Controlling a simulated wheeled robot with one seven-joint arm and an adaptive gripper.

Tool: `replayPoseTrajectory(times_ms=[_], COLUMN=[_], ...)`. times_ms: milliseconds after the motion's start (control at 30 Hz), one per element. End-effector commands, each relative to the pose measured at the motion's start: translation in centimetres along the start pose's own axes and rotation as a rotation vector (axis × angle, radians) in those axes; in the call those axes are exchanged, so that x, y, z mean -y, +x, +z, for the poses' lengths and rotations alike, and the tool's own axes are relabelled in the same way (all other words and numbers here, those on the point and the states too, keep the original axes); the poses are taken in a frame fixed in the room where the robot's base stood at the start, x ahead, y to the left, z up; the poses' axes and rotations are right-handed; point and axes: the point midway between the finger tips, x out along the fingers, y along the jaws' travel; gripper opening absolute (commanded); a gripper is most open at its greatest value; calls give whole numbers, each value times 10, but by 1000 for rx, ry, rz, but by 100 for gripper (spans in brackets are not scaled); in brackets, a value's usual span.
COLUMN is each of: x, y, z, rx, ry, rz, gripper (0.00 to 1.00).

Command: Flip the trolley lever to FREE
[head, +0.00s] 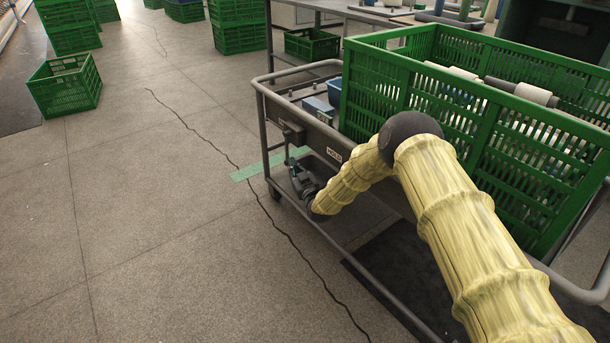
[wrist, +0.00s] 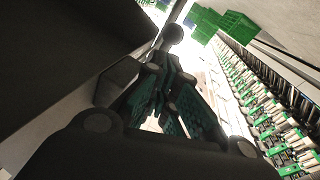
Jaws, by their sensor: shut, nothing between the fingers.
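The trolley (head: 262,95) stands at the right of the head view, with a grey side panel. A dark lever mount (head: 292,133) sits on that panel, left of a white HOLD label (head: 334,154). The lever's thin arm seems to hang down from it; its exact setting is too small to tell. In the wrist view a dark round knob (wrist: 172,34), likely the lever's, shows just beyond my fingertips. My gripper (head: 293,163) is beside the panel, below the lever mount. It is shut and empty, and its green-padded fingers (wrist: 156,70) point towards the knob. Contact cannot be told.
A large green crate (head: 385,85) with spools stands on the trolley, beside a small blue bin (head: 334,92). More green crates (head: 65,85) stand on the floor at the upper left. The floor (head: 150,200) left of the trolley is clear, with a green tape strip (head: 250,170).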

Motion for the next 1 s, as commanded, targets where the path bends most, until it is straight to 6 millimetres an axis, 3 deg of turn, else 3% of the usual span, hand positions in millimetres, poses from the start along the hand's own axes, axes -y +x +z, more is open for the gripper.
replayPoseTrajectory(times_ms=[33, 233, 1000], x=[4, 7, 9], y=[2, 12, 24], z=[10, 14, 14], rx=[-28, -127, -235], ry=[7, 30, 55], rz=[5, 28, 55], gripper=[0, 0, 0])
